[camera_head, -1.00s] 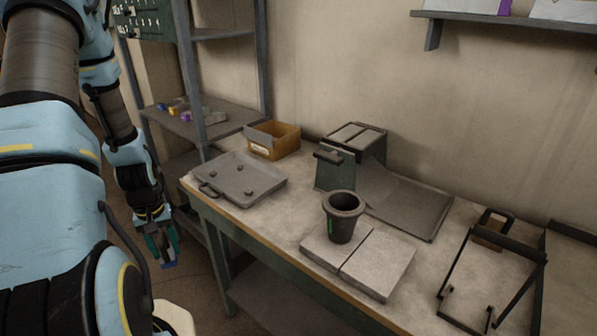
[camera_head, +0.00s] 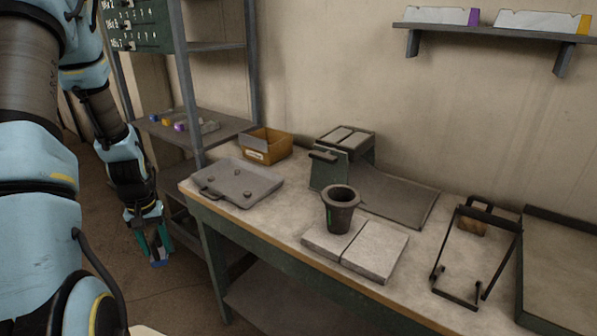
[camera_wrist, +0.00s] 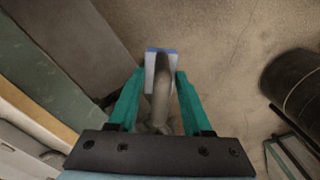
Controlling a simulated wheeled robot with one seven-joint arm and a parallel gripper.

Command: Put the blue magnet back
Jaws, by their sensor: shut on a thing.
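My gripper (camera_head: 154,243) hangs left of the workbench in the head view, with teal fingers pointing down. A small blue part, apparently the blue magnet (camera_head: 160,264), shows at its fingertips. In the wrist view, my gripper (camera_wrist: 158,98) is shut on a grey handle, behind which shows a pale block with a blue edge (camera_wrist: 151,73). The block sticks out beyond the fingertips, clear of any surface. Small coloured blocks, including a blue one (camera_head: 154,117), sit on the shelf (camera_head: 193,138) of the grey rack.
The workbench (camera_head: 262,226) holds a flat tray (camera_head: 225,187), an orange bin (camera_head: 266,151), a dark cup (camera_head: 339,215) on pale slabs and a black frame (camera_head: 462,296). The floor below my gripper is open.

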